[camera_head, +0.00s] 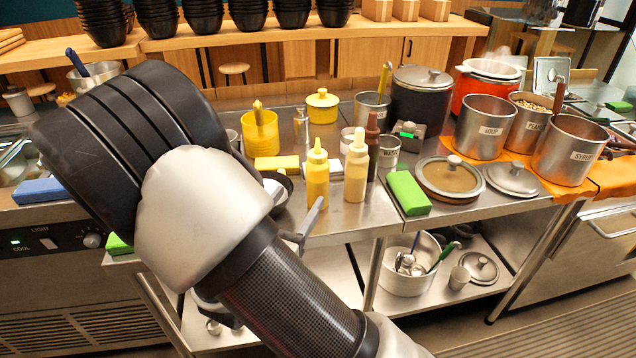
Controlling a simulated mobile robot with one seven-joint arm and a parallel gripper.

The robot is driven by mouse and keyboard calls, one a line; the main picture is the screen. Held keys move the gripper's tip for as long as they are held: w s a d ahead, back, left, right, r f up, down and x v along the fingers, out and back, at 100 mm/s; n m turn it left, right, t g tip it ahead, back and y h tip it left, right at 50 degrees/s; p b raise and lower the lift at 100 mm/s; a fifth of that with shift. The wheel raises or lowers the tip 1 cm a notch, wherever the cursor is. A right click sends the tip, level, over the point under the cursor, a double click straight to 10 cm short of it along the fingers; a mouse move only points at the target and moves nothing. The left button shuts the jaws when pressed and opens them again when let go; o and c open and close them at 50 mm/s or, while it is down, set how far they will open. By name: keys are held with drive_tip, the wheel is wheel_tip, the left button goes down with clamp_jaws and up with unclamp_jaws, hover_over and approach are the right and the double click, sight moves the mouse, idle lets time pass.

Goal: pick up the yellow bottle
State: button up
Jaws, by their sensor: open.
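The yellow bottle (317,178) stands upright on the steel counter, with a narrow nozzle on top. A cream-coloured bottle (356,172) stands close to its right, and a dark brown bottle (372,145) stands just behind that one. My gripper (307,220) is mostly hidden behind my arm. A grey finger-like part shows just below and in front of the yellow bottle. The gripper is open, and the bottle stands free on the counter. I cannot tell the exact gap between them.
A green block (408,193) lies right of the bottles, beside a lidded pan (449,178). A yellow container (260,133) and a yellow block (277,163) are behind left. Labelled steel pots (484,127) stand at right. A lower shelf holds a pot (408,275).

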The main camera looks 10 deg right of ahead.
sight(318, 170)
drive_tip(key=b+x, duration=0.1)
drive_tip(key=x, duration=1.1)
drive_tip(key=shift+w+d, duration=0.2)
drive_tip(key=shift+w, duration=0.1)
drive_tip(key=c, duration=0.8)
